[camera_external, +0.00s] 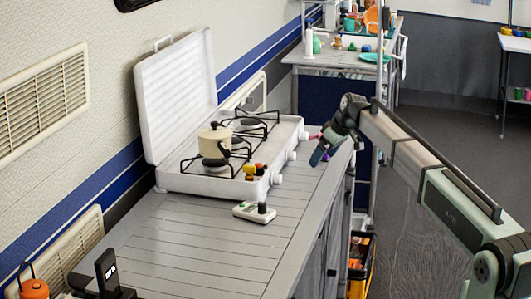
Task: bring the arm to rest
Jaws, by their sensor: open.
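My gripper (318,146) is at the end of my arm, which reaches in from the right. It hangs over the right edge of the slatted grey counter (190,245), just right of the stove's front knobs. Its fingers are small here, but they look apart, and I see nothing held between them. The contact between gripper and counter cannot be told from this view.
A white camping stove (215,183) with its lid up stands on the counter, a cream pot (214,141) on its left burner. An orange lantern (33,287) stands at lower left. Open floor lies right.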

